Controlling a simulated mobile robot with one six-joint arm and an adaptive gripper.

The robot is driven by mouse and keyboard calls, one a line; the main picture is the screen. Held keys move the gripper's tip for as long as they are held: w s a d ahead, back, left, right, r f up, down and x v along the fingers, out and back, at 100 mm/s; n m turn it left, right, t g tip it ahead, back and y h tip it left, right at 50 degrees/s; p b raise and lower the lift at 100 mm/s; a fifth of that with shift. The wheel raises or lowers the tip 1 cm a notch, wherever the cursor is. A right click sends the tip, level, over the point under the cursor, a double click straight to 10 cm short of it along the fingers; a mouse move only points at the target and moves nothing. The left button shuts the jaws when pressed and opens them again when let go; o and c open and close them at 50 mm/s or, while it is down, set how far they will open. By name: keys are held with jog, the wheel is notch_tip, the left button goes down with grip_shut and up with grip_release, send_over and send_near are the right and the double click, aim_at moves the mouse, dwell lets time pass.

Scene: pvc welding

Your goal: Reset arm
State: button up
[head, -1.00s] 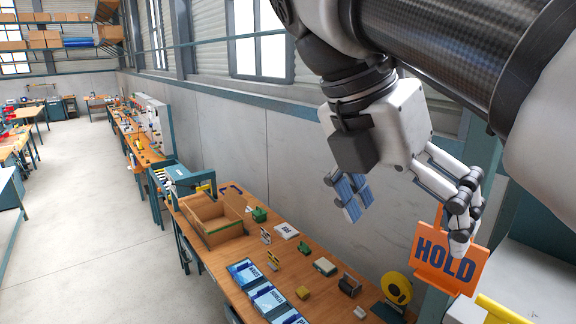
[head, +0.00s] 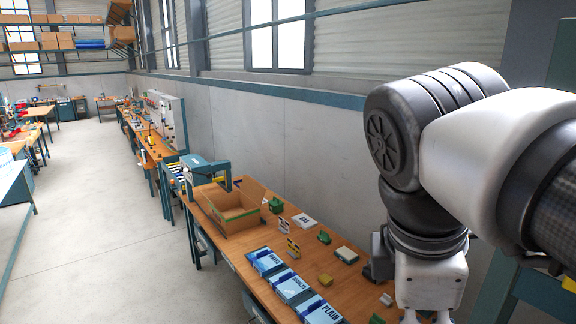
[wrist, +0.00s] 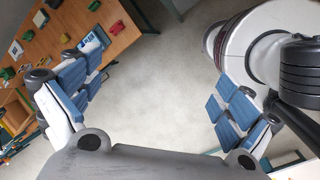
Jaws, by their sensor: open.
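My gripper (wrist: 165,100) is open and empty in the wrist view. Its two fingers with blue pads stand wide apart, with grey floor between them. In the head view my arm is bent at the right and the gripper (head: 428,316) points down at the lower edge. Its fingers are mostly cut off there. The orange HOLD sign is not in view now.
A wooden bench (head: 262,262) runs along the wall. It holds an open cardboard box (head: 229,218), blue labelled bins such as the PLAIN one (head: 322,312), a yellow block (head: 325,281) and small green parts. The floor (head: 110,230) at left is clear.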

jog(key=s+f+m+t+y+b, duration=0.1)
jog(key=f+m+b, duration=0.5)
jog(key=f, duration=0.9)
jog(key=s+f+m+t+y+b, duration=0.1)
jog(key=s+f+m+b, duration=0.3)
jog(key=f+m, duration=0.5)
notch_tip(320, 180, down, 6)
jog(key=b, duration=0.2)
jog(key=shift+s+a+t+y+b, duration=0.25)
jog(key=shift+a+t+y+b, duration=0.05)
jog(key=shift+b, duration=0.05)
dwell(4.8)
